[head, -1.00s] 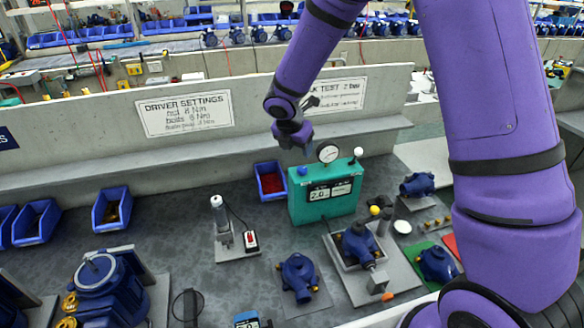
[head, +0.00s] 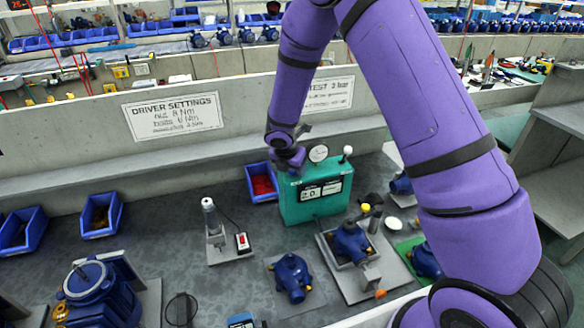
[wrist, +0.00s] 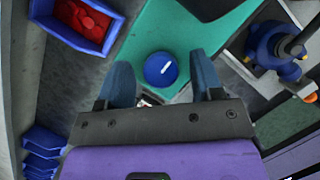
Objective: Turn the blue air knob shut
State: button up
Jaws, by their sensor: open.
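The blue air knob (wrist: 160,69) is a round cap with a white line mark, on top of the green test box (wrist: 200,30). In the wrist view it sits just beyond and between the two fingertips of my gripper (wrist: 163,78), which is open and empty. The white mark lies slanted, up to the right. In the head view my gripper (head: 292,163) is over the left end of the green test box (head: 312,207) and hides the knob. The box carries a round gauge (head: 318,153) and a display (head: 320,189).
A blue bin of red parts (head: 262,183) stands close left of the box. A white-topped lever (head: 347,151) rises at its right end. A pump in a fixture (head: 352,244) stands in front. A concrete wall (head: 200,130) runs behind.

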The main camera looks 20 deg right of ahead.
jog(key=c, duration=0.9)
jog(key=shift+m, duration=0.4)
jog(key=m+g+h, duration=0.1)
jog(key=m, duration=0.2)
jog(key=shift+m, duration=0.4)
jog(key=m+g, duration=0.2)
jog(key=m, duration=0.2)
jog(key=shift+w+m, duration=0.15)
jog(key=shift+m, duration=0.15)
jog(key=m+g, duration=0.2)
jog(key=m, duration=0.2)
jog(key=m+g+y, duration=0.1)
jog(key=m, duration=0.3)
jog(key=shift+w+m, duration=0.1)
jog(key=shift+m, duration=0.2)
jog(key=shift+g, duration=0.3)
